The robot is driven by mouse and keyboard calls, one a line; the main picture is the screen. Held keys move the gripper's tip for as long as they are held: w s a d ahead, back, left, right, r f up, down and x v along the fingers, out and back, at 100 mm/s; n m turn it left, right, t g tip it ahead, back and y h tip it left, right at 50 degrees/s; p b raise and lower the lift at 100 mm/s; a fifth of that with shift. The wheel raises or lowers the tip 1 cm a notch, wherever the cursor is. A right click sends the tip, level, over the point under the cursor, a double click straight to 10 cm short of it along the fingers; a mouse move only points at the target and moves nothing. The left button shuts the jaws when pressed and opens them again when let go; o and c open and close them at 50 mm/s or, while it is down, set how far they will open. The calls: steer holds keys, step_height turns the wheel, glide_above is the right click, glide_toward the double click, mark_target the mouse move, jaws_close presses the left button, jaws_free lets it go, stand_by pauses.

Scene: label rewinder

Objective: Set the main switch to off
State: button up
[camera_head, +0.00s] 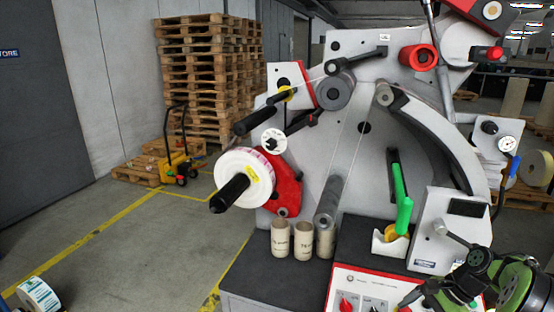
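The label rewinder (300,165) is a grey machine with a white control panel (392,287) edged in red at its lower front. A red knob (346,304) shows on the panel's left part, cut by the bottom edge, with a dark knob beside it. I cannot tell which control is the main switch or how it is set. My gripper (432,292) is black and shows at the lower right, in front of the panel's right part. Its fingertips are not clear, and whether it is open or shut cannot be told.
Cardboard cores (302,241) stand on the machine's dark top (262,264). A green-handled tool (402,200) stands in a white holder (390,246). A label roll (244,173) sticks out left. Stacked pallets (197,90) stand behind; the left floor is mostly clear.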

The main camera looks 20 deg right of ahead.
steer(key=w+a+r+n+g+h, duration=0.1)
steer(key=w+a+r+n+h, duration=0.1)
steer(key=a+r+n, duration=0.5)
steer(key=w+a+r+h, duration=0.2)
steer(key=a+r, duration=0.3)
steer(key=a, duration=0.6)
steer(key=s+a+r+n+t, duration=0.2)
steer(key=s+a+n, duration=0.3)
steer(key=s+a, duration=0.1)
steer(key=s+a+r+n+t+h, duration=0.1)
steer(key=s+a+n+t, duration=0.1)
steer(key=s+a+n, duration=0.3)
steer(key=s+a, duration=0.1)
steer(key=s, duration=0.3)
steer(key=shift+s+r, duration=0.2)
steer(key=shift+r, duration=0.2)
steer(key=shift+a, duration=0.1)
